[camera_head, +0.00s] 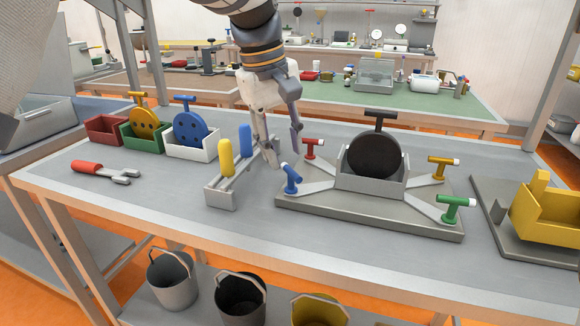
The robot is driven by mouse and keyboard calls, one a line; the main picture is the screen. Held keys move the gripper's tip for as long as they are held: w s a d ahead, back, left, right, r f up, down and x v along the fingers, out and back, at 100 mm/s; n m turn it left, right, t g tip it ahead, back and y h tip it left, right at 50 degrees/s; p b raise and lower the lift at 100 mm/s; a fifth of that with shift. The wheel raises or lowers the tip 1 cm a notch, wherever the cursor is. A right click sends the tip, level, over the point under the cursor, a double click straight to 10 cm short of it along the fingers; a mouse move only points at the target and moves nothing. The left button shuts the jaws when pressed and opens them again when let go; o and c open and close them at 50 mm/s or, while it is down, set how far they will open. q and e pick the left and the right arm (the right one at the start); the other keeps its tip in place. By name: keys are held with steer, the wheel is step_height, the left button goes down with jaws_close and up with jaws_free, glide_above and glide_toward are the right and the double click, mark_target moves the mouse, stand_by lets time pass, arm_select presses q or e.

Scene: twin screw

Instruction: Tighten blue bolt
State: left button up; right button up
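The blue bolt (291,179) stands at the front left corner of a grey fixture plate (360,216), with its T-shaped head up and tilted. My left gripper (287,161) points down just above and behind the blue bolt. Its fingers are apart with nothing between them, and I see no contact with the bolt. A red bolt (312,148), a yellow bolt (441,166) and a green bolt (455,208) stand on the other arms of the fixture. A black disc (374,157) with a T-handle sits in the grey holder in the middle. My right gripper is out of view.
Left of the fixture, a small grey rack (220,199) holds a yellow peg (225,160) and a blue peg (245,138) close to my gripper. A red-handled tool (90,166) lies farther left. Coloured bins with discs stand behind. A yellow block (548,212) is at right.

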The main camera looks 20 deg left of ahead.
mark_target(288, 169)
arm_select(q)
steer(key=f, duration=0.4)
steer(key=w+f, duration=0.1)
steer(key=f, duration=0.1)
steer(key=shift+d, duration=0.4)
steer(key=shift+w, duration=0.1)
steer(key=shift+r, duration=0.1)
jaws_close()
